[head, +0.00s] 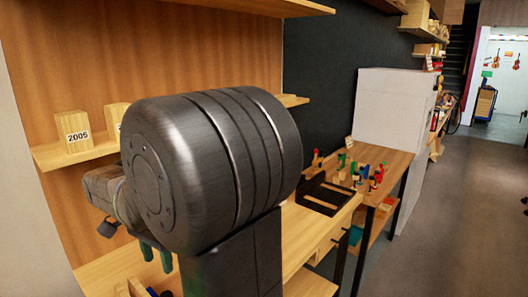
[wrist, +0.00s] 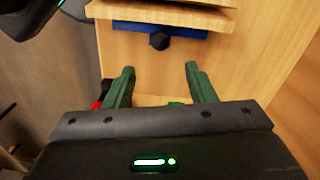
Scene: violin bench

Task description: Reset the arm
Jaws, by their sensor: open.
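My gripper (wrist: 160,72) is open in the wrist view, with its two green fingers apart and nothing seen between them. Beyond the fingers are a pale wooden surface and a blue strip (wrist: 195,31) with a dark round knob (wrist: 160,40) under a wooden board. In the head view my arm's large dark joint fills the middle. The green fingers (head: 156,256) show below it at the left, in front of the wooden bench, and most of the gripper is hidden.
A wooden block marked 2005 (head: 73,128) stands on a shelf (head: 62,155) at left. A black tray (head: 325,195) and several small coloured tools (head: 372,176) are on the bench to the right. A white cabinet (head: 390,105) stands behind. The floor (head: 460,220) at right is clear.

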